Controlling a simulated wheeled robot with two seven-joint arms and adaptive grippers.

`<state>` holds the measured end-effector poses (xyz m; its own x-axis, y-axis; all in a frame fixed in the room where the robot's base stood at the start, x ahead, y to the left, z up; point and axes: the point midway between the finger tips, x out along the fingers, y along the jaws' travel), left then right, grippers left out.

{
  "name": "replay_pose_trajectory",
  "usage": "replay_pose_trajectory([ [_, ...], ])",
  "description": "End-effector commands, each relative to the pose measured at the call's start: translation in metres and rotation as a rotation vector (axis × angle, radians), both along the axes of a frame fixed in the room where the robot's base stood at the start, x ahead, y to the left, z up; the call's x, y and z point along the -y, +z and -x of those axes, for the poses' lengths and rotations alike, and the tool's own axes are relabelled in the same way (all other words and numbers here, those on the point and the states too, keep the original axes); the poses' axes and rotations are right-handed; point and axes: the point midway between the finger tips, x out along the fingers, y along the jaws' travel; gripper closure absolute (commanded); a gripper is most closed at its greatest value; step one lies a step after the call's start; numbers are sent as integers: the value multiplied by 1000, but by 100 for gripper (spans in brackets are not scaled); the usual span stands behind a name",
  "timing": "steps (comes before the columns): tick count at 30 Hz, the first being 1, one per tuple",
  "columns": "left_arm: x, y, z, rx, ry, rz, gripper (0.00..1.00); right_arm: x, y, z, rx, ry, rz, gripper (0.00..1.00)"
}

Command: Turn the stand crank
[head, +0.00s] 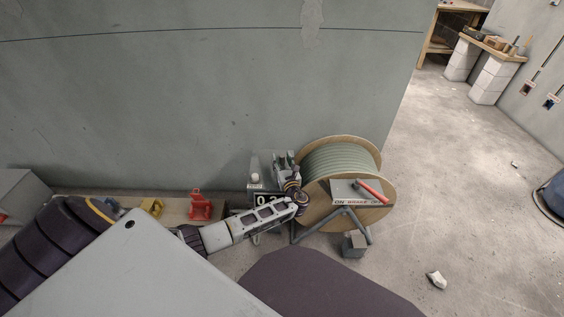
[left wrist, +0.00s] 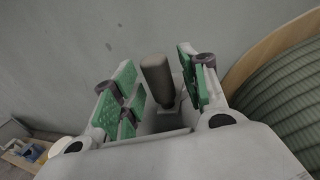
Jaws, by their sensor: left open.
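The stand crank's grip (left wrist: 157,77) is a dark grey-brown cylinder on a pale arm in the left wrist view. My left gripper (left wrist: 155,66) is open, with green-padded fingers on either side of the grip. Gaps show between the pads and the grip, so it is not clamped. In the head view my left gripper (head: 285,160) is at the left side of the reel stand (head: 345,220), by the wooden cable reel (head: 376,212). The crank is mostly hidden there by my gripper and wrist. My right gripper is not in view.
A red brake lever (head: 371,191) sits on a labelled plate at the reel's front. A counter box (head: 266,199) is left of the stand. Red (head: 200,206) and yellow (head: 152,207) items sit along the wall. Floor to the right is mostly clear, with a pale chunk (head: 436,280).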

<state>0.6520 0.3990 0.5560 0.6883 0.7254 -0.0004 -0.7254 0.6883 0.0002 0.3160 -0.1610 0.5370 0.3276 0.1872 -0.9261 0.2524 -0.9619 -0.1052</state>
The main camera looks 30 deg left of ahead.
Motion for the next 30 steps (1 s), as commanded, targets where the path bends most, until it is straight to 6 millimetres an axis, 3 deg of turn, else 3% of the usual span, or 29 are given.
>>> replay_pose_trajectory([
  [4,-4,-1,-3,-1,0,0,56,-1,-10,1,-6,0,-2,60],
  [12,-4,0,-4,-1,0,1,56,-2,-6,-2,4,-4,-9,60],
  [23,-4,0,-4,0,0,0,100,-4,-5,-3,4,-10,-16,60],
  [30,-5,1,-3,0,-15,-1,100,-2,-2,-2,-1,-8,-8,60],
])
